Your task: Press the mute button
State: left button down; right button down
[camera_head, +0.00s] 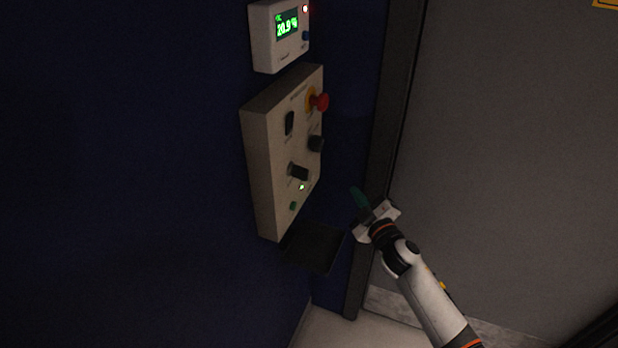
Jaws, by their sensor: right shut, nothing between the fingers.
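A small pale wall unit (262,40) at the top centre has a lit green display (287,24) that seems to read 20.9 %. A red light (305,8) glows at its upper right. A small blue button (306,36) sits below the light; its label is too small to read, so I cannot tell for certain that it is the mute button. My right gripper (358,197) is shut and empty, with dark green fingers pointing up and left. It is well below and to the right of the wall unit, apart from everything. My left gripper is out of view.
Below the wall unit, a beige control box (262,165) juts from the dark blue wall (120,170). It carries a red mushroom button (319,102), dark knobs and a green button (293,206). A dark flat plate (313,247) is below it. A grey panel (500,150) stands at right.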

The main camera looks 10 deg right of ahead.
aim_at(311, 178)
jog(key=shift+d+r, duration=0.1)
jog(key=w+a+b, duration=0.2)
jog(key=w+a, duration=0.3)
jog(key=a, duration=0.2)
jog(key=shift+a, duration=0.2)
dwell(0.3)
jog(key=shift+a+b, duration=0.1)
jog(key=shift+b, duration=0.25)
dwell(1.7)
jog(key=shift+w+a, duration=0.2)
jog(key=shift+a, duration=0.05)
jog(key=shift+w+a, duration=0.2)
jog(key=shift+a, duration=0.1)
dwell(0.7)
dwell(0.3)
jog(key=shift+s+d, duration=0.45)
jog(key=shift+d, duration=0.2)
